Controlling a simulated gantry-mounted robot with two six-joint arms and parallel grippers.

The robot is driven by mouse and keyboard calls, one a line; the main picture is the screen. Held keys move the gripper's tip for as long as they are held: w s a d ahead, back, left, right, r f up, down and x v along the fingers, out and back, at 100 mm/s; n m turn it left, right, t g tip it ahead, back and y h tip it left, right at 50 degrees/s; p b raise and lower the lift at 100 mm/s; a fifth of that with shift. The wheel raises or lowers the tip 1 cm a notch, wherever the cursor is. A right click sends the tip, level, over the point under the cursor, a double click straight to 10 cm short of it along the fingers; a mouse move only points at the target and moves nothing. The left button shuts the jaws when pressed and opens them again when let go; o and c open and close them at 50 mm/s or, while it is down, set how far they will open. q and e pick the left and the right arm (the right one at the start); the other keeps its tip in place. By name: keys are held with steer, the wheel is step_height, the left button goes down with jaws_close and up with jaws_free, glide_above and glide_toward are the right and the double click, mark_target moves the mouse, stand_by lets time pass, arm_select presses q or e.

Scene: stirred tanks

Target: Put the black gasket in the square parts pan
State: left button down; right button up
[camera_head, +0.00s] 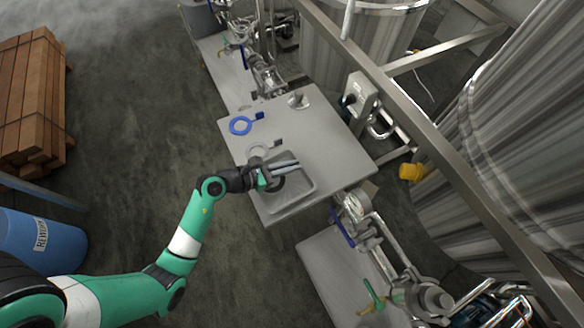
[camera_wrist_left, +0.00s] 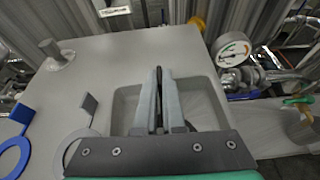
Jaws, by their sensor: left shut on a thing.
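My left gripper (camera_head: 292,166) is over the square parts pan (camera_head: 303,206), a shallow grey tray on the table. It is shut on the black gasket (camera_head: 276,186), which shows as a dark ring below the fingers. In the left wrist view the gasket (camera_wrist_left: 159,98) is a thin dark edge between the two fingers (camera_wrist_left: 160,75), with the pan (camera_wrist_left: 217,105) behind and around them. The gasket hangs on edge over the pan; I cannot tell whether it touches the bottom. My right gripper is not in view.
A blue ring with a tab (camera_head: 240,125) and a light grey ring with a dark tab (camera_head: 259,148) lie on the table (camera_head: 330,135) beside the pan. A metal fitting (camera_head: 298,101) stands at the far side. Pipes and a gauge (camera_head: 354,207) are right of the pan.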

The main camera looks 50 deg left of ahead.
mark_target(302, 170)
arm_select(q)
steer(key=f, duration=0.1)
steer(key=f+b, duration=0.2)
steer(key=f, duration=0.1)
steer(key=shift+d, duration=0.25)
steer(key=shift+r, duration=0.15)
steer(key=c, duration=1.4)
jaws_free()
steer(key=shift+c, duration=0.2)
steer(key=o, duration=0.4)
